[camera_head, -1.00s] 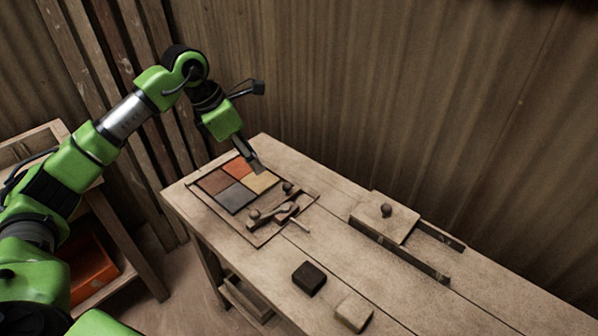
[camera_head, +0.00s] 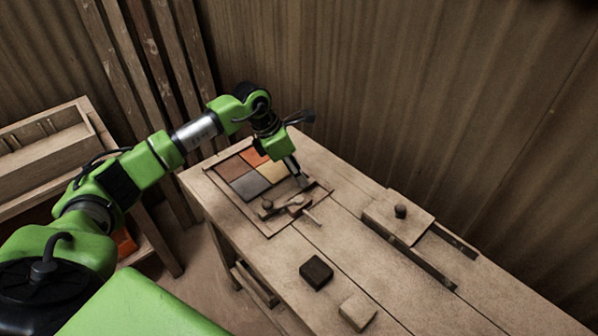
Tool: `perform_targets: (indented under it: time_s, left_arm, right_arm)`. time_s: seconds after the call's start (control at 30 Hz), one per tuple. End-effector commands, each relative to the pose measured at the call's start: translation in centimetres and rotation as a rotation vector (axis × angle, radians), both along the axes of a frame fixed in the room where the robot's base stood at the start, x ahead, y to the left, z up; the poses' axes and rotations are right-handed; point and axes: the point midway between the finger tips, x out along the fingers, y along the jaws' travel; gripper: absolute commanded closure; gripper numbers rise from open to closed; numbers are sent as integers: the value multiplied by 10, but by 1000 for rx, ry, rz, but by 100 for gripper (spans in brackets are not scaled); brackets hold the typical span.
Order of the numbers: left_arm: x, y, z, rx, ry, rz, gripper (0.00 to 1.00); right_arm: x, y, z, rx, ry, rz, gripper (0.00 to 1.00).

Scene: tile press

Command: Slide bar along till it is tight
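A shallow wooden frame (camera_head: 277,232) at the far left of the bench holds orange, brown, grey and yellow tiles (camera_head: 246,186). A wooden bar with a round knob (camera_head: 267,204) at its near end lies across the frame, on the near right side of the tiles. A small wooden lever piece (camera_head: 298,207) sits just beyond the bar. My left gripper (camera_head: 302,181) points down at the bar's far end and hides the far knob. Its fingers are too small to tell whether they are open or shut, or touching the knob. My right gripper is out of view.
A dark block (camera_head: 316,272) and a pale block (camera_head: 357,311) lie on the bench near the front edge. A wooden slide with a knobbed plate (camera_head: 398,217) stands to the right. The bench (camera_head: 345,235) between is clear. A wooden rack (camera_head: 45,160) stands at left.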

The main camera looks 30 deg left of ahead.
Motion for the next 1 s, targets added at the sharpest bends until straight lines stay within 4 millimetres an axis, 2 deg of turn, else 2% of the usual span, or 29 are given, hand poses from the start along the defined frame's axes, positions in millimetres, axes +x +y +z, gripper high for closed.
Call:
perform_targets:
  time_s: [0.2,0.47,0.5,0.6,0.63,0.83,1.0]
  left_arm:
    - [5,-5,-16,0,0,-1,66]
    - [5,-5,-18,1,-1,-1,66]
    - [5,-5,-18,0,0,-1,68]
    - [5,-5,-17,0,0,-1,94]
    - [5,-5,-17,0,0,-1,100]
    - [7,-1,-19,0,0,1,100]
    - [17,26,-22,3,-4,5,100]
  right_arm:
    - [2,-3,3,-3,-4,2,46]
    - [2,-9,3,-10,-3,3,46]
    - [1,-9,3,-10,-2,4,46]
    - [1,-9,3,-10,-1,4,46]
    - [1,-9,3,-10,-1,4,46]
    - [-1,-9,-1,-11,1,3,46]
    - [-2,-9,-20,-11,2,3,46]
